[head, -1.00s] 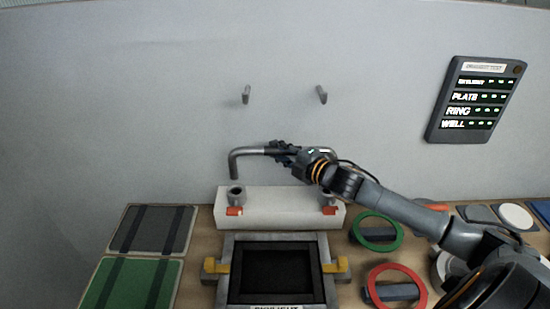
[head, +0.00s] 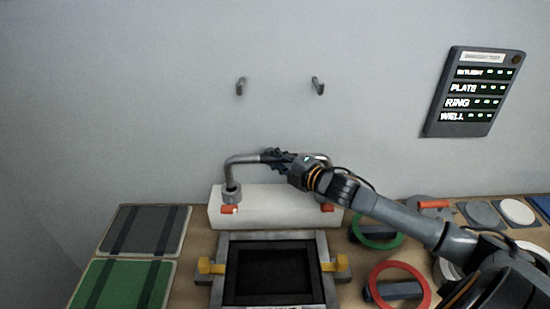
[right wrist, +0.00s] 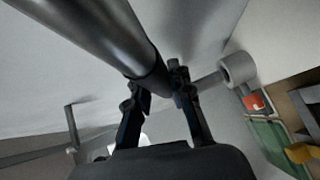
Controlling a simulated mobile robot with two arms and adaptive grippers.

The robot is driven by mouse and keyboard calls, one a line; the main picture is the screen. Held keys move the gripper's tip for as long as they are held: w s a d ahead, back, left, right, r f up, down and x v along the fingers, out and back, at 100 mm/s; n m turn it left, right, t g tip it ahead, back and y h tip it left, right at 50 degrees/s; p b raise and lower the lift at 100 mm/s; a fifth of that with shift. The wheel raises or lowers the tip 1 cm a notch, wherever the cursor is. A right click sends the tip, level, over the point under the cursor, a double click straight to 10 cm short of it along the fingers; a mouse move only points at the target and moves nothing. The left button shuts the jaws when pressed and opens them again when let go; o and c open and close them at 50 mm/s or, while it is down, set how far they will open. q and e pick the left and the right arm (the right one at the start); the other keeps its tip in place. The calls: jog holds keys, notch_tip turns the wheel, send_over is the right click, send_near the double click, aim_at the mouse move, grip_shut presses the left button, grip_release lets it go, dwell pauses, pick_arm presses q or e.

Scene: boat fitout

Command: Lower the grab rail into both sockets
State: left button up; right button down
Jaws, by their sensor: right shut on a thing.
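The grey metal grab rail (head: 243,159) lies level above the white block, its bent left leg pointing down. My right gripper (head: 275,157) is shut on the rail's middle bar; in the right wrist view the bar runs between the fingers (right wrist: 158,90). The left leg's lower end meets the mouth of the left socket (head: 232,194), a grey ring on the block; how deep it sits I cannot tell. A socket ring also shows in the right wrist view (right wrist: 238,68). The right leg's end and right socket are mostly hidden behind my gripper and arm. My left gripper is not in view.
The white block (head: 262,213) has orange tabs in front. A dark-framed skylight (head: 274,240) with yellow clamps lies before it. Green (head: 377,240) and red (head: 427,289) rings lie right. Two wall pegs (head: 318,86) and a status panel (head: 478,91) are on the wall.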

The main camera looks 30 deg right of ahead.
jog(key=shift+f+b, duration=1.05)
jog(key=shift+f, duration=0.7)
jog(key=c, duration=1.1)
grip_release()
jog(key=v, duration=1.2)
jog(key=shift+s, duration=0.1)
